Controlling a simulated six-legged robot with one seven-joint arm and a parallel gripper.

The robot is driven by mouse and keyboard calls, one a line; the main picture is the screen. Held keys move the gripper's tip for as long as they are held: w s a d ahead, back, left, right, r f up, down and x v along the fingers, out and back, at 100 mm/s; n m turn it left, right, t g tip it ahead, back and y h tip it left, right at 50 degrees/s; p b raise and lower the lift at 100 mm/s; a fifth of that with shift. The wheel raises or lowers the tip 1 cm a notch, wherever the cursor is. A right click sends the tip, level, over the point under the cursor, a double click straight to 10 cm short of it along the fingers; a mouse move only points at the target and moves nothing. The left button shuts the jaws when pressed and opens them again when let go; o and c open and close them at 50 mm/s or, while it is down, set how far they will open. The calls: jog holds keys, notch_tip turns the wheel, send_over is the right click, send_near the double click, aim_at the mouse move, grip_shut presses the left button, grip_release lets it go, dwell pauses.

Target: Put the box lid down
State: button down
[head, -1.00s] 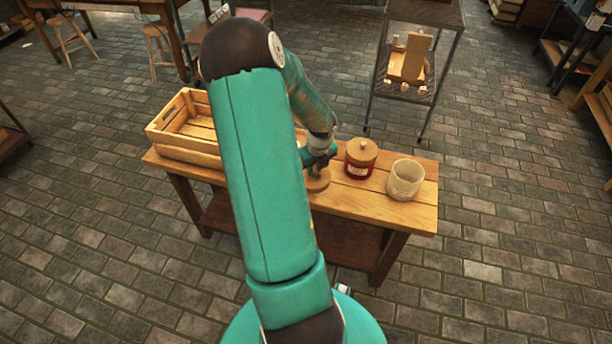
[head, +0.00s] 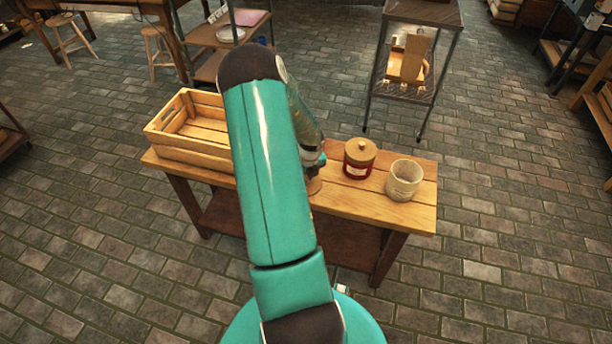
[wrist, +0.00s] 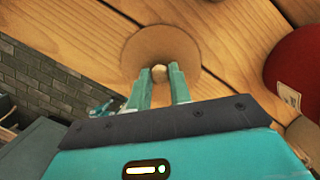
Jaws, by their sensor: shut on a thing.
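The lid is a round, light wooden disc with a small knob, seen from above in the wrist view (wrist: 160,45). My gripper (wrist: 159,75) is shut on the knob, one teal finger on each side. In the head view only a part of the lid (head: 314,187) shows beside my arm, low over the table's front edge area. The lid looks roughly flat over the planks; I cannot tell whether it touches them. My arm hides most of the gripper in the head view.
On the wooden table (head: 350,200), a red jar with a wooden lid (head: 357,168) and an open whitish jar (head: 404,182) stand right of my gripper. A slatted wooden crate (head: 190,150) stands at the left. The red jar is near in the wrist view (wrist: 297,75).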

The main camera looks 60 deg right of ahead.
aim_at(308, 187)
jog(key=c, duration=1.3)
grip_release()
jog(key=r, duration=0.4)
jog(key=s+r, duration=0.1)
jog(key=r, duration=0.3)
jog(key=a+r, duration=0.1)
jog(key=r, duration=0.3)
jog(key=shift+s, duration=0.2)
